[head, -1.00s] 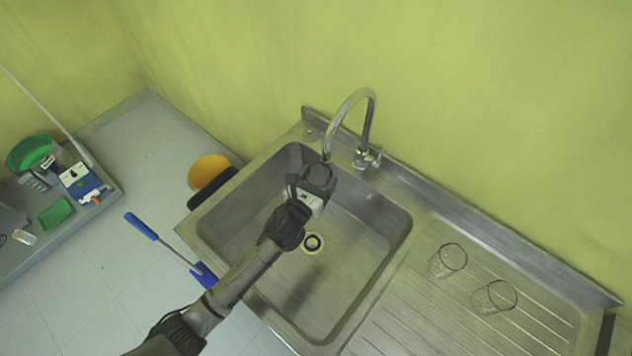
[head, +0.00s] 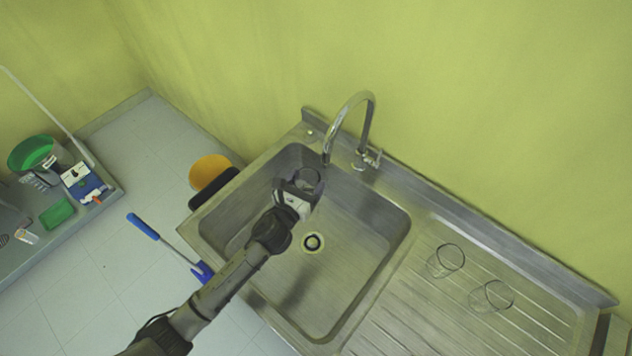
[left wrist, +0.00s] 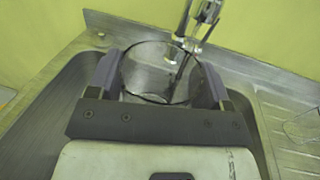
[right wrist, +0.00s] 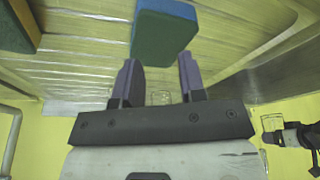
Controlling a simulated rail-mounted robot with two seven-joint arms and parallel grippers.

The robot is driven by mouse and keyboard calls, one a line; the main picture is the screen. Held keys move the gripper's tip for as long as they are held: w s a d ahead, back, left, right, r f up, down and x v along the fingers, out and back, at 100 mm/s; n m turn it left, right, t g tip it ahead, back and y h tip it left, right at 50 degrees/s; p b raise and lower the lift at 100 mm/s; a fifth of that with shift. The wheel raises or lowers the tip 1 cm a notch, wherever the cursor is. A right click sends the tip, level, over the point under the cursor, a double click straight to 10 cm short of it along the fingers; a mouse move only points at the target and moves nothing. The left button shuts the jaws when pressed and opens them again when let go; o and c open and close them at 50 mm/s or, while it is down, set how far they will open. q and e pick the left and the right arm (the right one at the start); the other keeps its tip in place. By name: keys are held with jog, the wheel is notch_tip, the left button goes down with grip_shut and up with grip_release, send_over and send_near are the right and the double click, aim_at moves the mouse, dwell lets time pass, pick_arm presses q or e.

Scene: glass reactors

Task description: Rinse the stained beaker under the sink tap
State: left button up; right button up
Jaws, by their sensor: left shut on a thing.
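My left gripper (head: 300,190) is shut on a clear glass beaker (head: 309,177), held upright over the sink basin (head: 345,285). In the left wrist view the beaker (left wrist: 158,82) sits between the two fingers with its open rim up. Its glass looks clear grey; I make out no stain. The tap (head: 368,120) curves over the basin, and its spout end is just behind and right of the beaker in the head view. I see no water stream. My right gripper (right wrist: 158,64) is open and empty in the right wrist view; the head view does not show it.
Two clear glasses (head: 446,260) (head: 492,297) stand on the ribbed drainboard to the right. A blue-green block (right wrist: 165,32) is beyond the right fingertips. An orange round item (head: 209,170) and a blue-handled tool (head: 143,227) lie left of the sink.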

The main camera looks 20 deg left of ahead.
pick_arm(q)
jog(key=shift+s+a+p, duration=0.2)
jog(key=shift+s+a, duration=0.25)
jog(key=shift+s, duration=0.25)
jog(key=shift+s+a+p, duration=0.15)
jog(key=shift+s+a, duration=0.35)
jog(key=shift+s, duration=0.25)
jog(key=shift+s+a+p, duration=0.2)
jog(key=shift+s+a, duration=0.25)
jog(key=shift+s, duration=0.25)
pick_arm(e)
jog(key=shift+d+r, duration=0.15)
jog(key=shift+r, duration=0.45)
pick_arm(q)
jog(key=shift+r, duration=0.1)
pick_arm(e)
jog(key=shift+r+p, duration=0.6)
notch_tip(320, 180, up, 2)
jog(key=shift+r+p, duration=0.1)
jog(key=shift+p, duration=0.95)
pick_arm(q)
jog(key=s+a+r+p, duration=0.1)
jog(key=s+a+r, duration=0.1)
jog(key=s+r, duration=0.2)
jog(key=shift+a, duration=0.4)
pick_arm(e)
jog(key=shift+r, duration=0.5)
pick_arm(q)
jog(key=shift+s, duration=0.1)
